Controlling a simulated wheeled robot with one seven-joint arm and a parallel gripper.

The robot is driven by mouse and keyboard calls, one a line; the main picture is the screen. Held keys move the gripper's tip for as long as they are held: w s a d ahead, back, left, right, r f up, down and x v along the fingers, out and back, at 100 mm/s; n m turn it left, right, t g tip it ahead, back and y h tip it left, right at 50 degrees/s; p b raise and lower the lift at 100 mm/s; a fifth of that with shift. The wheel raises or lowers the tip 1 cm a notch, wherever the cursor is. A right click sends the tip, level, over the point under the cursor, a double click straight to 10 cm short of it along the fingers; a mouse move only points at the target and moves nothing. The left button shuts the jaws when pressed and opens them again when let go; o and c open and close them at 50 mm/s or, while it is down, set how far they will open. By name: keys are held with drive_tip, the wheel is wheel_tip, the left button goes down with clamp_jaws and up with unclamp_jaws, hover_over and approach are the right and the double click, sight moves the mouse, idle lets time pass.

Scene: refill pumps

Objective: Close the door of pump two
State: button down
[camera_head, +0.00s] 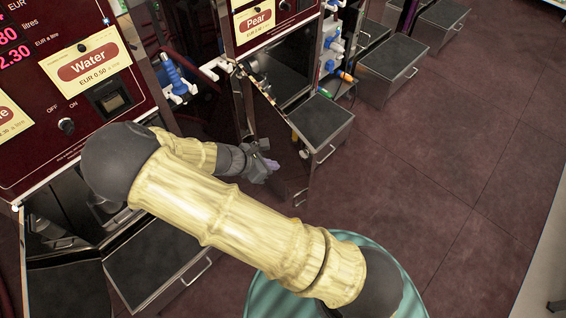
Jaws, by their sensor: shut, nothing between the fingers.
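A row of dark refill pumps runs from lower left to upper right. The Water pump (90,65) is nearest and the Pear pump (262,22) stands beyond it. No pump number is readable, so I cannot tell which is pump two. A dark door panel (285,188) with a small metal handle (300,198) stands swung out below the Pear sign. My gripper (271,165) is shut and empty, close to this panel. I cannot tell whether it touches. My arm hides part of the panel and the front of the Water pump.
A dark step box with a handle (322,118) stands right of the panel, and another (393,57) farther back. A similar box (155,262) sits at lower left. Blue-and-white nozzles (176,76) hang between the pumps. The tiled floor (430,180) at right is clear.

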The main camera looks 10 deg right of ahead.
sight(307, 163)
drive_tip(key=x, duration=0.3)
drive_tip(key=d+r+x, duration=0.1)
drive_tip(key=x, duration=0.7)
drive_tip(key=shift+d+r, duration=0.1)
drive_tip(key=shift+d, duration=0.35)
drive_tip(key=shift+w+d, duration=0.25)
drive_tip(key=shift+d, duration=0.15)
drive_tip(key=shift+w+d, duration=0.1)
drive_tip(key=shift+d, duration=0.05)
